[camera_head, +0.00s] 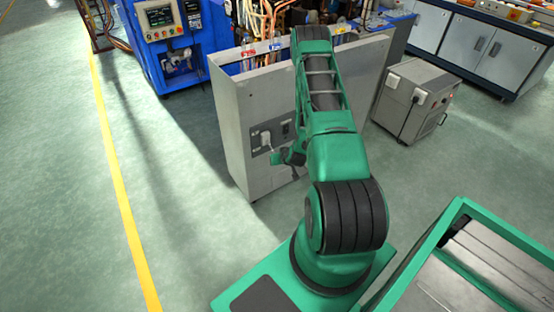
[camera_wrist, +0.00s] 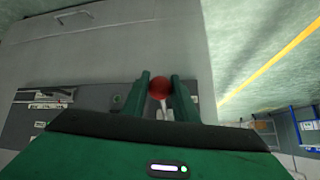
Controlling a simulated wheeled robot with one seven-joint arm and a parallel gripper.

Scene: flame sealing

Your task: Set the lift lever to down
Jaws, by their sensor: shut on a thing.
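The lift lever shows in the wrist view as a red ball knob (camera_wrist: 158,87) on a pale, thin shaft. My gripper (camera_wrist: 160,97) has one green finger on each side of the knob and is shut on it. In the head view my gripper (camera_head: 290,157) is low at the front face of the grey cabinet (camera_head: 232,130), beside a darker control panel (camera_head: 257,141) with a pale fitting on it. The knob is too small or hidden to make out there. I cannot tell whether the lever stands up or down.
A blue machine with a screen (camera_head: 160,17) stands behind at the left. A grey box unit on wheels (camera_head: 412,100) stands to the right of the cabinet. The green floor at the left, with its yellow line (camera_head: 118,180), is clear.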

